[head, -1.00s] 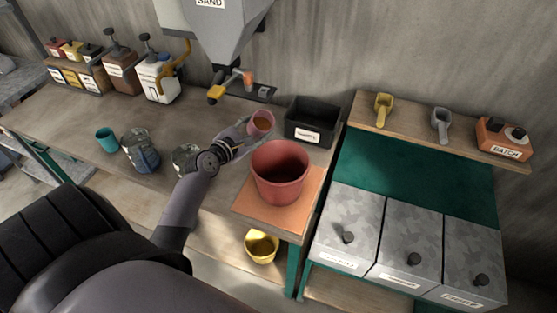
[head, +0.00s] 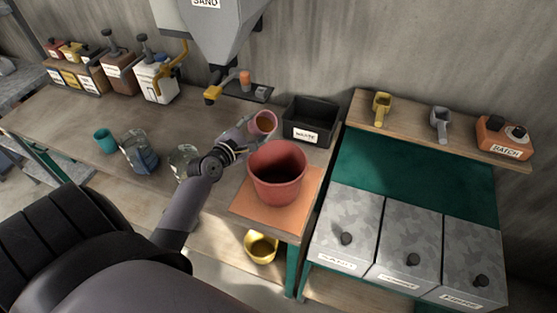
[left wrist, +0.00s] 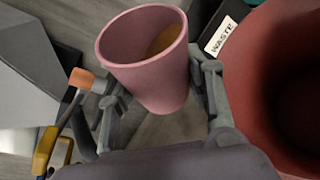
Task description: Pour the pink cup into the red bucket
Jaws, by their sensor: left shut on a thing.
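The pink cup (head: 264,123) is held in my left gripper (head: 244,132), just behind and left of the red bucket's rim. In the left wrist view the pink cup (left wrist: 150,65) sits between the two fingers of my left gripper (left wrist: 160,100), with brown-orange contents inside. In the head view the cup is slightly tilted. The red bucket (head: 277,180) stands upright on an orange mat at the table's right end; its inside looks dark. Its wall also shows at the right of the left wrist view (left wrist: 250,85). My right gripper is not in view.
A black waste bin (head: 311,121) stands behind the bucket. A grey sand hopper (head: 222,35) with a yellow-handled outlet hangs above the table. Glass jars (head: 140,152) and a teal cup (head: 105,140) stand to the left. A yellow bucket (head: 261,247) sits below the table.

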